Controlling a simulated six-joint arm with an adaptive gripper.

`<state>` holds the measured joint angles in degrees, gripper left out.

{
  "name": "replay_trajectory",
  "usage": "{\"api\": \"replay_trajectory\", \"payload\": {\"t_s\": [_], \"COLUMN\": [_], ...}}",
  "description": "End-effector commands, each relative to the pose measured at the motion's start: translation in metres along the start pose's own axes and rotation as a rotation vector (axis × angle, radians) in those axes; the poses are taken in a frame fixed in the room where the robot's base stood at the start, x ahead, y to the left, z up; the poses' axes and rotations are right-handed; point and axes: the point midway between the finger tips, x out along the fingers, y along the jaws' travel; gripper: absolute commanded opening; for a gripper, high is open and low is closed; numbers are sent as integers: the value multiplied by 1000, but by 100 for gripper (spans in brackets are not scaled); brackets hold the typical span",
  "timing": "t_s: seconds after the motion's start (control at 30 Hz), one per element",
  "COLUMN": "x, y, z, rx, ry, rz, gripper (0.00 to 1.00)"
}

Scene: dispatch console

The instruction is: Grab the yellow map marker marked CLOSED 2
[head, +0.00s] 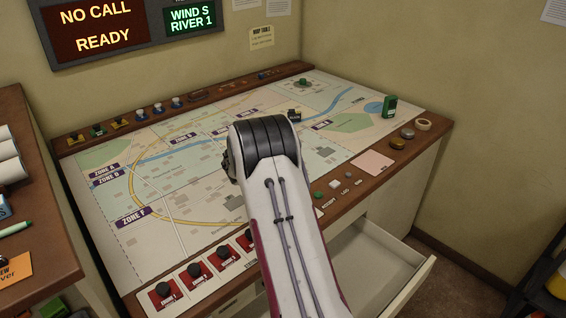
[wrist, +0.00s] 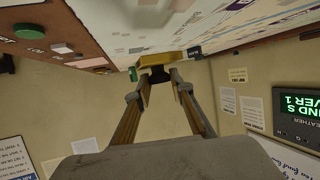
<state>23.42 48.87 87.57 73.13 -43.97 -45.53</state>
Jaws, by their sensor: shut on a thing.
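In the wrist view a yellow block with a dark part (wrist: 158,60) sits between the fingertips of my gripper (wrist: 163,76), at the map surface. My gripper is shut on it. Its lettering cannot be read, so I cannot confirm CLOSED 2. In the head view my arm hides the fingers and the held marker.
A green device (head: 388,106) stands at the map's right. A small dark piece (head: 294,115) shows just beyond my arm. Red panels with black knobs (head: 195,270) line the front edge. An open drawer (head: 375,265) juts out at the front right.

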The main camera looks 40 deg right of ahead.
Motion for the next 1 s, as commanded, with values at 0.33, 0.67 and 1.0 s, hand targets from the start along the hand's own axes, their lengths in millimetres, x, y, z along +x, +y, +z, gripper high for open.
{"api": "replay_trajectory", "payload": {"t_s": [0.33,0.67,1.0], "x": [-13,-13,-13], "y": [0,0,0], "z": [-31,-33,-32], "rx": [1,0,0], "ry": [1,0,0], "rz": [0,0,0], "gripper": [0,0,0]}}
